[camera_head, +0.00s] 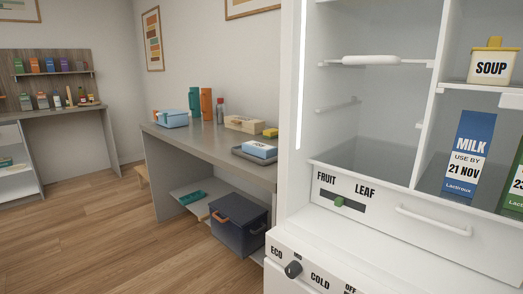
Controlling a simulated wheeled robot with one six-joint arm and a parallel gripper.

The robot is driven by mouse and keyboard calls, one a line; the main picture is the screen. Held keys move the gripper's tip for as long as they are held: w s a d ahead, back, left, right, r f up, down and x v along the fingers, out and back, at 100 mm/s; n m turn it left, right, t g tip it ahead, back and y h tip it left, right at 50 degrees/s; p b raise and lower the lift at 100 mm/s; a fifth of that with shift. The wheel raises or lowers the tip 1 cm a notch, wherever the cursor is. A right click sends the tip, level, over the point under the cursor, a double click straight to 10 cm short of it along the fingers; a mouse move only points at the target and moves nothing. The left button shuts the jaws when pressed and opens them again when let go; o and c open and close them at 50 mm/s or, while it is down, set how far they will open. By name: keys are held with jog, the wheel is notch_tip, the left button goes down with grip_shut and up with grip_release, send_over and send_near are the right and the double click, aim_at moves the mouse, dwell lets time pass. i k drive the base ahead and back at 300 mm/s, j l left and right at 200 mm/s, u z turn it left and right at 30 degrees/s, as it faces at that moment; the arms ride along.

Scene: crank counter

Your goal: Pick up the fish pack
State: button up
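A small blue-and-white pack (259,149) lies in a dark grey tray (241,155) at the near right end of the grey counter. Its lettering is too small to read, so I cannot tell whether it is the fish pack. No other thing in view is clearly marked as fish. My gripper is not in view.
An open fridge (298,170) fills the right side, with a milk carton (468,155) and soup tub (492,66) inside. Bottles, boxes and a blue container (172,119) stand on the counter (200,141). A dark bin (237,222) sits below. Floor at left is clear.

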aim_at(266, 151)
jog(key=i+j+z, duration=0.2)
jog(key=i+j, duration=0.65)
jog(key=i, duration=0.3)
jog(key=i+j+z, duration=0.15)
jog(key=i+j, duration=0.9)
